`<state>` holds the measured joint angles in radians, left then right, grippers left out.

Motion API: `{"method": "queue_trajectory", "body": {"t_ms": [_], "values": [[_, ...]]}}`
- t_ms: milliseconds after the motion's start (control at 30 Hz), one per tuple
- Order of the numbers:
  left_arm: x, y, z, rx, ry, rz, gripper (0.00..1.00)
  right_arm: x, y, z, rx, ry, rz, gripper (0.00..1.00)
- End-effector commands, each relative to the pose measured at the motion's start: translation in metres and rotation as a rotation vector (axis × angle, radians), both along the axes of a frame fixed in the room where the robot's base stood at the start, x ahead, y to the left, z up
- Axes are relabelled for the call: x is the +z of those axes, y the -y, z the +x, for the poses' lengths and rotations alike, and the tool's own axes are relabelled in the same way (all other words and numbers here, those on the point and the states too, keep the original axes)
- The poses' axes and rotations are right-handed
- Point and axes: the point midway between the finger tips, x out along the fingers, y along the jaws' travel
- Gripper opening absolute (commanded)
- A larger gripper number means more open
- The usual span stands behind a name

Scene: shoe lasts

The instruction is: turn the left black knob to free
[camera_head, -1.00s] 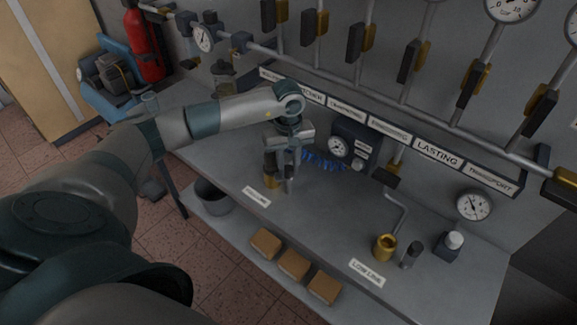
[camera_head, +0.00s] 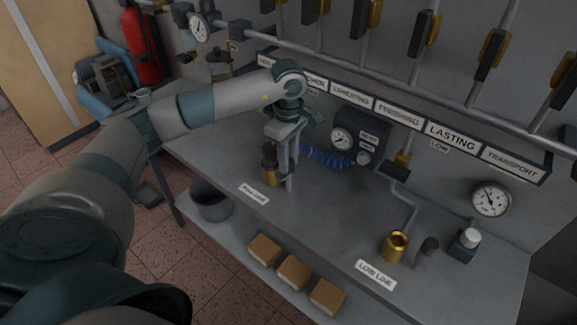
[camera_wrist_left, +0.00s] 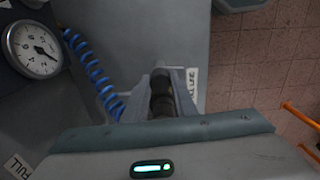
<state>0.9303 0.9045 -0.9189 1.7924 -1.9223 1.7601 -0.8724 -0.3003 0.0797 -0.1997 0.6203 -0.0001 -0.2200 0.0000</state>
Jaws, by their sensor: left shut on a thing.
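The left black knob (camera_head: 268,155) stands upright on a brass base (camera_head: 270,178) at the bench's front left, behind a white line label (camera_head: 254,194). My left gripper (camera_head: 278,165) points down over it and is shut on the knob, with one finger on its right side. In the left wrist view, the dark ribbed knob (camera_wrist_left: 161,98) lies between the two grey fingers (camera_wrist_left: 165,88). The fingers partly cover it, and I cannot read its turn position. My right gripper is in neither current view.
A gauge box (camera_head: 352,140) with a blue coiled hose (camera_head: 325,156) sits behind my gripper. The bench middle is clear.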

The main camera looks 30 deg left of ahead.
Motion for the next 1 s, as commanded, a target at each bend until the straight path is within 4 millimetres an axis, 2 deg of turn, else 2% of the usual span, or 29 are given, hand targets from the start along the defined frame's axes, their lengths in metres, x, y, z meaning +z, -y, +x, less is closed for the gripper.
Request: {"method": "queue_trajectory", "body": {"t_ms": [33, 200, 700, 733, 800, 1000], "values": [[-0.0023, -0.0005, 0.0008, 0.025, 0.003, 0.001, 0.02, -0.0064, -0.0001, 0.0000, 0.000, 0.000, 0.000, 0.00], [-0.0004, -0.0007, 0.0007, 0.094, 0.003, 0.001, 0.02, -0.0123, -0.0001, 0.0000, 0.000, 0.000, 0.000, 0.00], [0.0015, -0.0005, 0.0008, 0.125, 0.003, 0.000, 0.02, -0.0136, -0.0002, 0.0000, 0.000, 0.000, 0.000, 0.00], [0.0015, -0.0005, 0.0008, 0.125, 0.003, 0.000, 0.27, -0.0136, -0.0002, 0.0000, 0.000, 0.000, 0.000, 0.00], [0.0014, -0.0005, 0.0008, 0.124, 0.002, 0.000, 0.43, -0.0136, -0.0002, 0.0000, 0.000, 0.000, 0.000, 0.00], [0.0008, -0.0003, 0.0004, 0.123, 0.001, 0.000, 0.43, -0.0137, -0.0002, 0.0000, 0.000, 0.000, 0.000, 0.00]]}}
